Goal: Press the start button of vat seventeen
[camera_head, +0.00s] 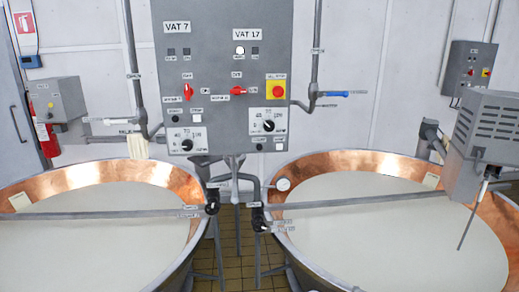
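The grey control panel (222,70) hangs upright between two vats. Its right half bears the label VAT 17 (248,34). Below that are a bright white lamp (240,50) and a dark one (255,50), then a red selector (238,90) turned sideways and a red mushroom button on a yellow plate (276,89). Lower down are a black dial (268,125) and two small buttons, one dark (260,147) and one light (279,146). Their small labels are too small to read, so I cannot tell which is start. Neither of my grippers is in view.
The VAT 7 half (177,27) has an upright red selector (188,92), a dial (187,145) and small buttons. Copper-rimmed vats of white liquid stand left (85,172) and right (360,160). Pipes and bars (350,202) cross below the panel. A grey motor box (490,125) overhangs the right vat.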

